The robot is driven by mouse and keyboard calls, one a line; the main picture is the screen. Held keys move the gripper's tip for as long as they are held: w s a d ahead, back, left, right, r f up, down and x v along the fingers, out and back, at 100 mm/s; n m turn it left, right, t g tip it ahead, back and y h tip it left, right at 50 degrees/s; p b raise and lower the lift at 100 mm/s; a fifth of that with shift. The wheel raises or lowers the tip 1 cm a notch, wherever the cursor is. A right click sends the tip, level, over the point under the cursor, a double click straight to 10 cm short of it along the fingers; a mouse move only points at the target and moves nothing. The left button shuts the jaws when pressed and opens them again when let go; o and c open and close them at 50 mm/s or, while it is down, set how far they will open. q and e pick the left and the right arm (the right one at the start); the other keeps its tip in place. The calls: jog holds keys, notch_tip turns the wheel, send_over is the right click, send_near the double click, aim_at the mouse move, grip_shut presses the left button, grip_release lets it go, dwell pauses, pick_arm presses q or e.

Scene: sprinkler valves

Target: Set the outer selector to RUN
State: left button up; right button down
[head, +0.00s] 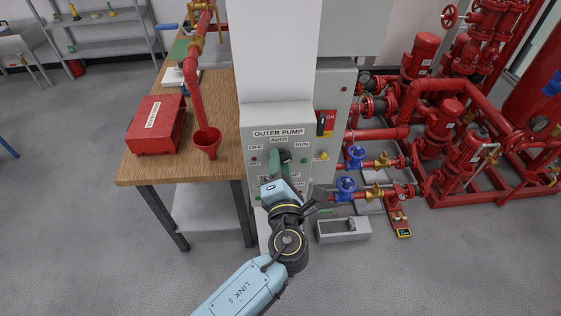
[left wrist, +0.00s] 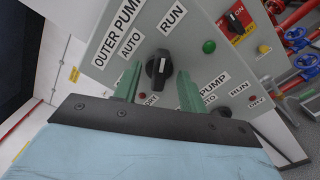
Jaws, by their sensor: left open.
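The grey panel labelled OUTER PUMP (head: 254,118) stands in front of a white column, with OFF, AUTO and RUN around its selector. In the left wrist view the outer selector (left wrist: 158,65) is a black knob with a white mark. AUTO and RUN are readable around it; I cannot tell which label the mark points at. In the left wrist view the open left gripper (left wrist: 158,80) has a finger on either side of the knob. Contact is unclear.
A second PUMP selector (left wrist: 222,110) sits lower on the panel, partly behind my gripper. A green button (left wrist: 208,47) and red-yellow rotary switch (head: 322,124) are to the right. A wooden bench (head: 222,90) stands left; red pipes and blue valve wheels (head: 346,184) stand right.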

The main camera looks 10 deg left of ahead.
pick_arm(q)
jog(key=s+d, duration=0.1)
jog(key=s, duration=0.5)
dwell(0.3)
jog(key=shift+d, duration=0.1)
